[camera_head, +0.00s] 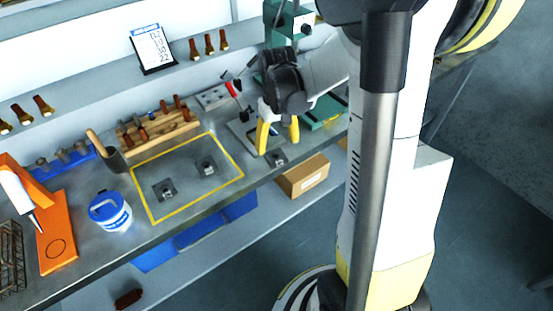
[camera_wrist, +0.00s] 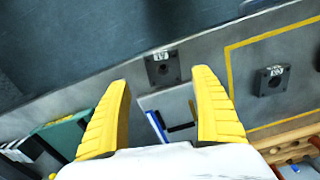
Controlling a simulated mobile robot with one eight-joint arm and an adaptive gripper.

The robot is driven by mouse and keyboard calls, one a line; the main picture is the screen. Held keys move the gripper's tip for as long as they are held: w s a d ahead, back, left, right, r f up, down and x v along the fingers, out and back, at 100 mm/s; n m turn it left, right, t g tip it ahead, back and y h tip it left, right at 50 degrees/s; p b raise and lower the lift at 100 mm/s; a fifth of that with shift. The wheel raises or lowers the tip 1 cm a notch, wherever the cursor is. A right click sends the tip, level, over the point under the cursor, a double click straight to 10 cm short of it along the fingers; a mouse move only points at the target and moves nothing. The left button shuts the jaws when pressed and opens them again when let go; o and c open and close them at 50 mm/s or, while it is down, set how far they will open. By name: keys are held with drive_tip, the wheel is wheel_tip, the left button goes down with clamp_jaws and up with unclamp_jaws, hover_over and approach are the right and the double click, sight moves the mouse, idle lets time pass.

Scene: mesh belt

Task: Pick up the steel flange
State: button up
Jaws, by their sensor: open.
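Several similar small dark square steel pieces with a raised centre lie on the bench; I cannot tell by name which is the steel flange. One piece (camera_head: 277,158) lies near the bench's front edge, just below my gripper (camera_head: 278,146). The wrist view shows this piece (camera_wrist: 163,68) ahead, between the yellow fingertips and apart from them. Two others, a left piece (camera_head: 165,189) and a right piece (camera_head: 206,167), lie inside the yellow outline. My gripper is open, empty and pointing down.
The yellow outline (camera_head: 151,220) marks the bench left of my gripper. A wooden tool rack (camera_head: 158,134) stands behind it, and a white-and-blue tub (camera_head: 110,211) to its left. A red-handled clamp (camera_head: 231,89) stands behind my gripper. A cardboard box (camera_head: 303,177) sits below the bench edge.

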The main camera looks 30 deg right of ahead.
sight(276, 159)
drive_tip(key=f, duration=0.1)
drive_tip(key=f+b, duration=0.2)
drive_tip(key=f, duration=0.1)
drive_tip(key=shift+s+a, duration=0.2)
drive_tip(key=shift+a, duration=0.15)
drive_tip(key=shift+f, duration=0.5)
drive_tip(key=shift+r, duration=0.1)
drive_tip(key=c, duration=1.5)
drive_tip(key=shift+r, duration=0.1)
